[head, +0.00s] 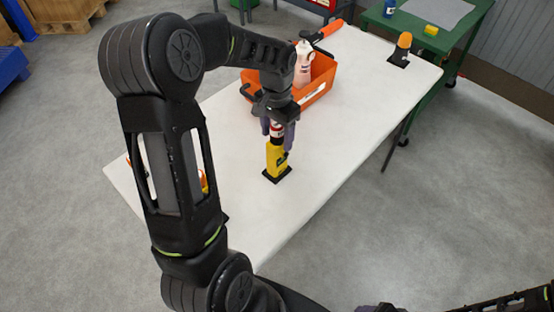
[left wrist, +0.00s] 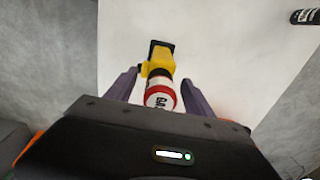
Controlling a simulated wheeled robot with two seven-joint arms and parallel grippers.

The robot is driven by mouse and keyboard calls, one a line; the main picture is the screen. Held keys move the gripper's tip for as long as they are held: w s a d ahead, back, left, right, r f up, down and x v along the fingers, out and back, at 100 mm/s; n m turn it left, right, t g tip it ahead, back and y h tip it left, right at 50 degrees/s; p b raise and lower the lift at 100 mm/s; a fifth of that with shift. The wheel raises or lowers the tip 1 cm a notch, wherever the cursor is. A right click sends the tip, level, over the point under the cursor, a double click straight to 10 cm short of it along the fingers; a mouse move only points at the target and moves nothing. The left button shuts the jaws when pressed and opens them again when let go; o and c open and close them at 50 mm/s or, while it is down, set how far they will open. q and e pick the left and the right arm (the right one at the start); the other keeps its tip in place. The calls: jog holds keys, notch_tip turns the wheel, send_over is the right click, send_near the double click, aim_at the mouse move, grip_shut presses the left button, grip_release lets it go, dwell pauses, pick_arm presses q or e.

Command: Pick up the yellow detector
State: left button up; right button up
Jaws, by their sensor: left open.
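The yellow detector (head: 275,158) stands upright on a black base on the white table (head: 325,165). Its upper part is red and white, with lettering on top. In the left wrist view the detector (left wrist: 158,62) lies between the two purple fingers. My left gripper (head: 277,131) is open above the table, its fingers on either side of the detector's upper part. A gap shows on the right side in the left wrist view; I cannot tell whether the left finger touches. Only a purple bit of my right gripper (head: 380,308) shows at the bottom edge.
An orange crate (head: 318,92) with a pale bottle (head: 302,64) stands just behind my left gripper. An orange-topped black item (head: 402,50) stands at the table's far right corner. A green table (head: 461,37) stands beyond. The white table's right side is clear.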

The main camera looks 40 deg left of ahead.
dwell(0.4)
pick_arm(q)
grip_shut()
dwell(0.5)
dwell(0.8)
